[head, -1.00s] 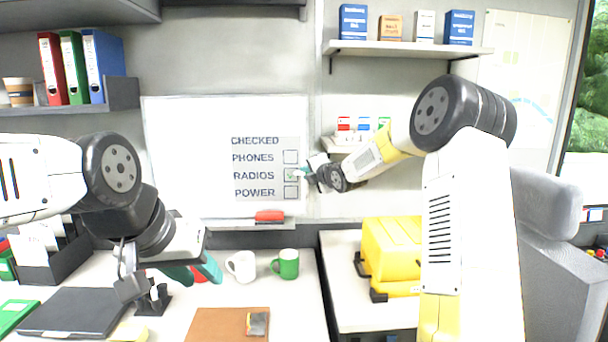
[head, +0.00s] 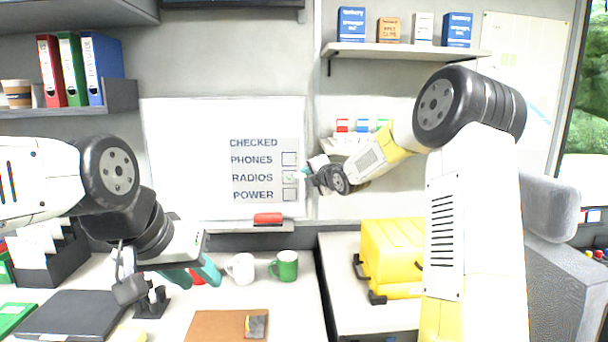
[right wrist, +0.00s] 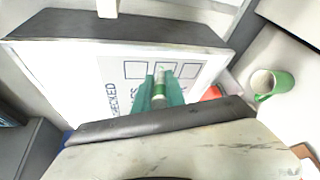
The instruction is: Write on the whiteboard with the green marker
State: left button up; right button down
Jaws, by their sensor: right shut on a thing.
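The whiteboard (head: 185,160) hangs on the back wall, with a printed list headed CHECKED: PHONES, RADIOS and POWER, each with a box. The RADIOS box (head: 289,177) shows a faint green mark. My right gripper (head: 305,173) is beside that box at the board's right edge. In the right wrist view its teal fingers (right wrist: 161,92) are shut on the green marker (right wrist: 160,88), which points at the board. I cannot tell whether the tip touches.
A red eraser (head: 268,218) lies on the board's ledge. A white mug (head: 240,268) and a green mug (head: 285,265) stand on the desk below. A small shelf (head: 338,147) with small items is close to my right gripper. A yellow case (head: 392,252) sits at the right.

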jog(key=shift+s, duration=2.2)
